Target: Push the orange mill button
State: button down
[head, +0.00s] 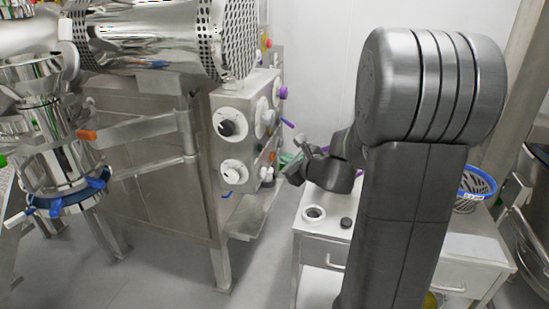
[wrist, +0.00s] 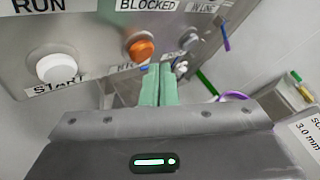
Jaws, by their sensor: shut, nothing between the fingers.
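The orange mill button (wrist: 141,47) is a round knob on a metal panel in the wrist view, between the white START button (wrist: 55,68) and a grey knob (wrist: 190,40). A small orange spot in the head view (head: 273,156) may be the same button. My gripper (wrist: 158,70) has its green fingers shut together and empty. The fingertips appear just below and slightly right of the orange button in the wrist view; I cannot tell whether they touch the panel. In the head view my gripper (head: 290,158) is beside the machine's control panel, partly hidden by my wrist.
The metal control panel (head: 245,130) carries several knobs and buttons. A blue basket (head: 478,182) is at right. Floor in front is clear.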

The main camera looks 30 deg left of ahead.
jog(key=d, duration=0.2)
jog(key=w+d, duration=0.1)
jog(key=d, duration=0.2)
dwell(0.4)
jog(key=shift+a, duration=0.1)
dwell(0.4)
jog(key=shift+w+d+p, duration=0.25)
jog(key=shift+d+p, duration=0.1)
jog(key=shift+d, duration=0.6)
jog(key=shift+w+d+p, duration=0.25)
jog(key=shift+d+p, duration=0.1)
jog(key=shift+d, duration=0.6)
jog(key=shift+a, duration=0.1)
